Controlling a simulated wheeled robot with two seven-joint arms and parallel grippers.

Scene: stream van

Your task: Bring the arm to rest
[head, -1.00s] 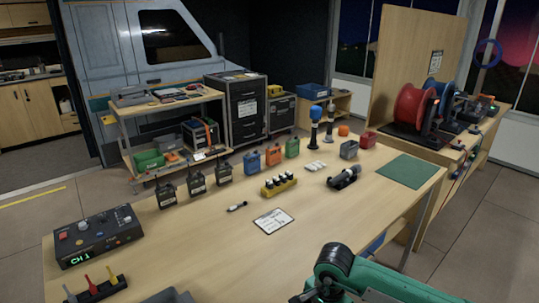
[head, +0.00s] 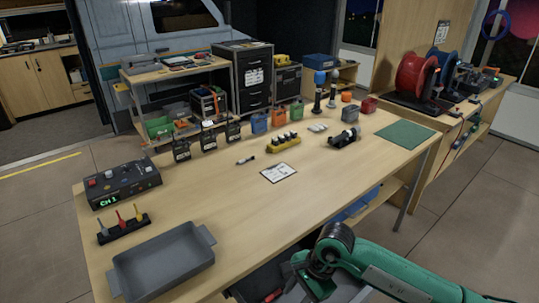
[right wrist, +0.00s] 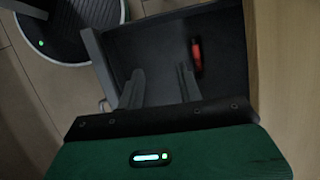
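My right arm (head: 385,262), green with dark joints, reaches in from the lower right of the head view. It hangs off the table's front edge and is not over the tabletop. My right gripper (right wrist: 159,88) shows in the right wrist view with its two grey fingers apart and nothing visible between them. It points over a dark surface or container, where a small red thing (right wrist: 196,54) lies beside the right finger. In the head view the fingertips are hidden. My left arm and gripper are not in view.
A dark container with a red item (head: 272,294) is below the front edge. The table's front middle is clear.

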